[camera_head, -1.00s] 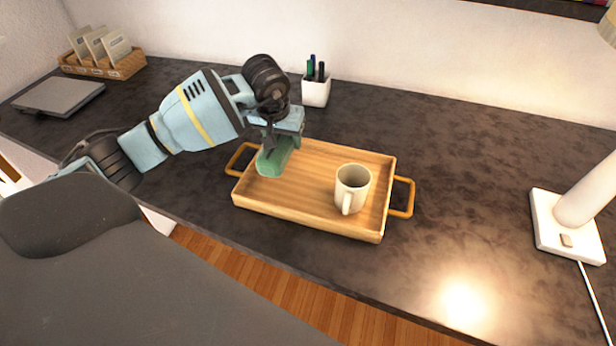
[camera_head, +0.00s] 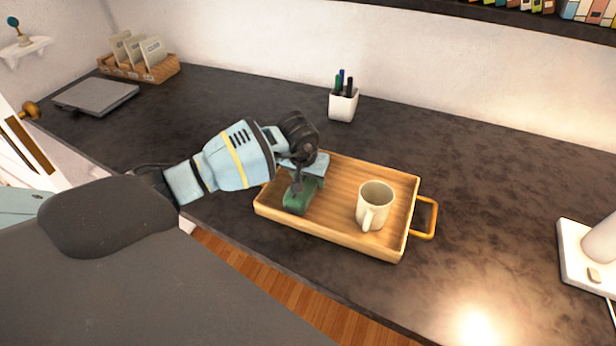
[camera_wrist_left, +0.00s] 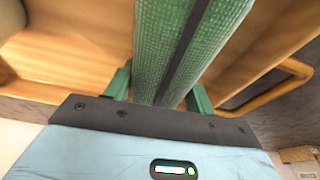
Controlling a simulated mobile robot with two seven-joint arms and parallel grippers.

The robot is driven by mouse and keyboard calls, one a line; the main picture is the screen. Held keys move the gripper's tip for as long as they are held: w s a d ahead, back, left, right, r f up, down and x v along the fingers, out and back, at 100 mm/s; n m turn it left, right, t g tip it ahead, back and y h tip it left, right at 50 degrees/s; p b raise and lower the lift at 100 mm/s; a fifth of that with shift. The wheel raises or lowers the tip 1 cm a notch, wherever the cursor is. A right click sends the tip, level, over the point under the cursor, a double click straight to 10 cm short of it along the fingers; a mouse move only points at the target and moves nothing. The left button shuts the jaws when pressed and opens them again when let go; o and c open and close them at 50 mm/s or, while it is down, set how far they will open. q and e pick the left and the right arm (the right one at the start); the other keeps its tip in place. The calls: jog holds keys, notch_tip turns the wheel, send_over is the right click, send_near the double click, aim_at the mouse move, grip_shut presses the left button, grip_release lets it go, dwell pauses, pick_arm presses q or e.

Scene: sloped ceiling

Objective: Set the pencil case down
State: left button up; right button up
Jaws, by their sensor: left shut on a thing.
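The green pencil case (camera_head: 299,196) is in my left gripper (camera_head: 305,180), over the left part of the wooden tray (camera_head: 333,235). In the left wrist view the pencil case (camera_wrist_left: 185,40) has a ribbed fabric surface and a dark strip along its length, and it lies between the two green fingers. The tray's wooden floor shows behind it there. I cannot tell whether the case touches the tray. My right gripper is not in view.
A cream mug (camera_head: 374,205) stands in the right part of the tray. A white pen cup (camera_head: 343,105) stands behind it. A grey laptop (camera_head: 96,96) and a card box (camera_head: 140,68) are at the back left. A white lamp base (camera_head: 588,262) is at the right. The dark desk between is clear.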

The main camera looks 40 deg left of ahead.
pick_arm(q)
jog(key=shift+f, duration=0.15)
jog(key=o, duration=1.1)
jog(key=shift+c, duration=0.2)
jog(key=shift+r, duration=0.4)
jog(key=v, duration=1.1)
jog(key=shift+s+r+p, duration=0.25)
jog(key=shift+p, duration=0.05)
